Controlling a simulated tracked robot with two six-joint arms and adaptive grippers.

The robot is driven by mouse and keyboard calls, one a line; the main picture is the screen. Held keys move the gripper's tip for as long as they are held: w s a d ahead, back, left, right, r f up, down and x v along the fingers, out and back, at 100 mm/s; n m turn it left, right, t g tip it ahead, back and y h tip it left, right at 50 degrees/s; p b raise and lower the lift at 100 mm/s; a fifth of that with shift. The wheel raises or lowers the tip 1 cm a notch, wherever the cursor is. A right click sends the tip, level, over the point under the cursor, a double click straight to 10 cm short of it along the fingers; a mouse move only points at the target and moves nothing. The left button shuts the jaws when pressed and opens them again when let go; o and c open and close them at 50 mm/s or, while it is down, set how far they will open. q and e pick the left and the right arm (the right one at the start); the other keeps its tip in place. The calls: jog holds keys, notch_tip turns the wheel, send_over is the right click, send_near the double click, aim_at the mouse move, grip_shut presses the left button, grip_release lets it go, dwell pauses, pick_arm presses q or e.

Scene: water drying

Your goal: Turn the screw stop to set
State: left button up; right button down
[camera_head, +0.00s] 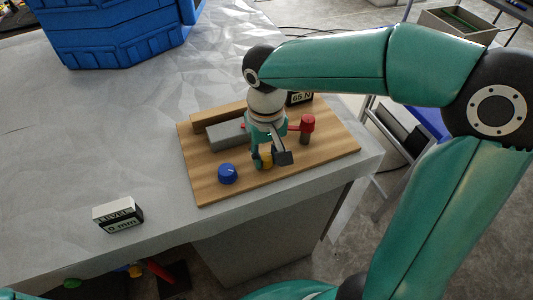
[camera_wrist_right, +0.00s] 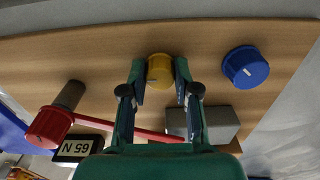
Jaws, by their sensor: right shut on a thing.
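My right gripper (camera_head: 272,158) points down over the wooden board (camera_head: 205,185). Its fingers sit on either side of a yellow knob (camera_head: 266,160) and are shut on it. In the right wrist view the yellow knob (camera_wrist_right: 159,68) lies between the fingertips (camera_wrist_right: 160,82). A blue knob (camera_head: 228,174) with a white mark stands to the left on the board; it also shows in the right wrist view (camera_wrist_right: 245,67). Which knob is the screw stop is not labelled. My left gripper is not in view.
A red-headed lever (camera_head: 307,123) and a grey block (camera_head: 222,136) are close by on the board. One display (camera_head: 302,98) reads 65 N. Another (camera_head: 118,215) reads LEVEL 0 mm. A blue crate (camera_head: 115,40) stands at the back left. The table's left middle is clear.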

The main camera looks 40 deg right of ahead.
aim_at(266, 156)
jog(key=shift+r, duration=0.1)
jog(key=c, duration=0.9)
grip_release()
jog(key=shift+o, duration=0.2)
notch_tip(266, 156, up, 12)
